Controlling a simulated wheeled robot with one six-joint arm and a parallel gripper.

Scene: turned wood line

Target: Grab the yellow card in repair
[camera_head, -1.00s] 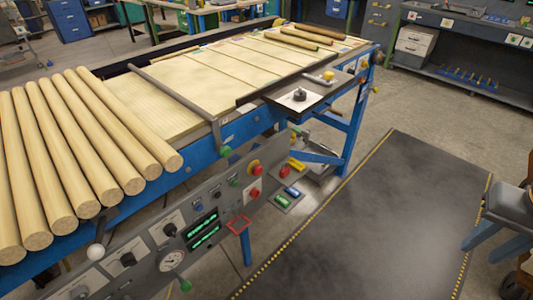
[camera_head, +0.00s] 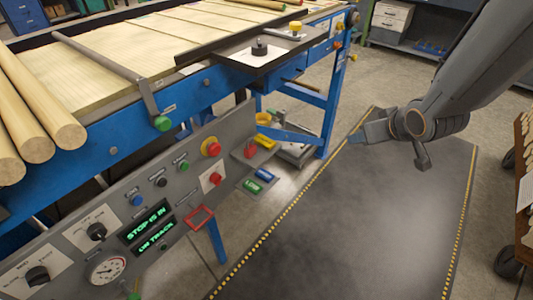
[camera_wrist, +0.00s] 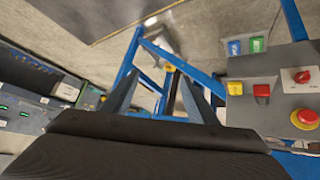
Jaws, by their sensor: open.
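A small yellow card (camera_head: 265,141) stands beside a red card (camera_head: 250,150) at the right end of the grey control panel in the head view. In the wrist view the yellow card (camera_wrist: 235,87) is to the right of my gripper (camera_wrist: 160,78), with the red card (camera_wrist: 261,92) just right of it. I cannot read any "repair" label. My gripper (camera_head: 362,134) is open and empty, over the dark mat and apart from the cards in the head view.
A green card (camera_head: 252,186) and a blue card (camera_head: 264,175) are low beside the panel. The panel (camera_head: 160,190) has knobs and a red stop button (camera_head: 212,146). The blue table leg (camera_head: 328,115) is near the cards. The dark mat (camera_head: 370,220) is clear.

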